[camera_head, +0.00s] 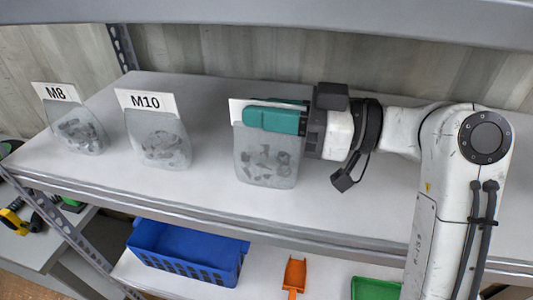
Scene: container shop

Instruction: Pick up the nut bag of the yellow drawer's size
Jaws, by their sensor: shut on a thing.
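Three clear bags of grey nuts with white header cards stand on the shelf at the left and middle. The far-left bag (80,133) is labelled M8. The bag beside it (158,138) is labelled M10. A third bag (266,158) is at the middle, and its label is hidden behind my gripper. My gripper (270,119), with teal fingers, is shut on the card of this third bag. The bag hangs upright below the fingers; I cannot tell whether it touches the shelf. No yellow drawer is in view.
The grey shelf (205,170) has free room between the M10 bag and the held bag. Another shelf edge (300,14) runs overhead. Below are a blue basket (185,253), an orange scoop (294,275) and a green container (375,289). A metal upright (122,47) stands at the back left.

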